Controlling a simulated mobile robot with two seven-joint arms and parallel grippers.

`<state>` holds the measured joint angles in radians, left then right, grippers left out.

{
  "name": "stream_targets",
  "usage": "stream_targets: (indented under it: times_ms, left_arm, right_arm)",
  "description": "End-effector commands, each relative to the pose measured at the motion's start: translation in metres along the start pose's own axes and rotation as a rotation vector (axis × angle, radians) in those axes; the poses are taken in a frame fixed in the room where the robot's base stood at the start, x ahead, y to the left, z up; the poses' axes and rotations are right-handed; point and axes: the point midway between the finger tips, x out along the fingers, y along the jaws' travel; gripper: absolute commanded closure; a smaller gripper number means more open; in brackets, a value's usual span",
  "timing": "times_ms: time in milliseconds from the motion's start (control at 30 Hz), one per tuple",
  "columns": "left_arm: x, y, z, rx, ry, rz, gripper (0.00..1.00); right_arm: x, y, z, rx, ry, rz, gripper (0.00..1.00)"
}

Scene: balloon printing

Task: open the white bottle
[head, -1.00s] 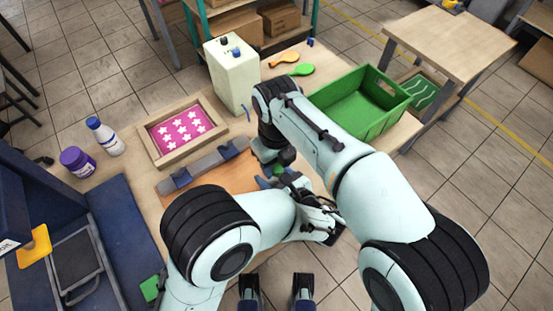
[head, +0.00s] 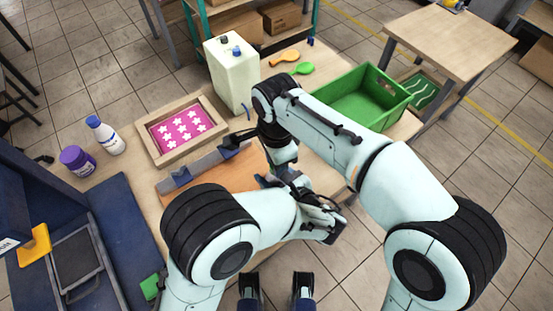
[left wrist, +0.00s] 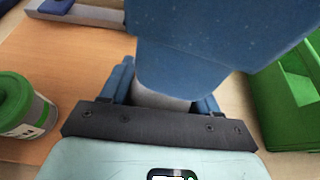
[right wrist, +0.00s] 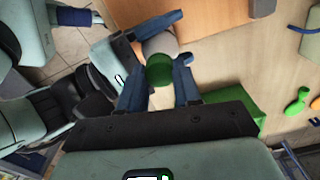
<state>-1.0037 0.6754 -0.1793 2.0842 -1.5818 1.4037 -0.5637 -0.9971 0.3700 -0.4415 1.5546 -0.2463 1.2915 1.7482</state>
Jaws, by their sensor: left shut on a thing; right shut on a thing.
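A pale grey-white bottle (left wrist: 160,101) sits between the blue fingers of my left gripper (left wrist: 165,96), which is shut on it. It also shows in the right wrist view (right wrist: 160,45), with a green cap (right wrist: 159,70) in front of it. My right gripper (right wrist: 158,80) is shut on the green cap, one finger on each side. I cannot tell whether cap and bottle still touch. In the left wrist view a large blue finger of my right gripper hides the bottle's top. In the head view my arms hide the bottle.
A green-lidded container (left wrist: 20,108) stands beside my left gripper. A white bottle with a blue cap (head: 104,136) and a purple jar (head: 77,160) stand at the table's left. A framed pink star print (head: 182,128), a cream canister (head: 232,75) and a green crate (head: 385,85) are farther back.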

Motion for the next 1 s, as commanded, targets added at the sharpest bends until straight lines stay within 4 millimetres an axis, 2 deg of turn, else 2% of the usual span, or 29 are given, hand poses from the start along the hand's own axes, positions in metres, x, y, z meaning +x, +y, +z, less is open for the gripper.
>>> stream_targets:
  times_ms: [100, 1000]
  left_arm:
    - [-0.0003, -0.0003, 0.0002, 0.0, -0.001, -0.001, 1.0]
    - [-0.0003, -0.0003, 0.0002, 0.0, -0.001, -0.001, 1.0]
  right_arm:
    - [-0.0004, 0.0, -0.001, -0.287, -0.002, -0.001, 1.0]
    - [-0.0016, -0.0001, -0.001, -2.489, 0.001, -0.001, 1.0]
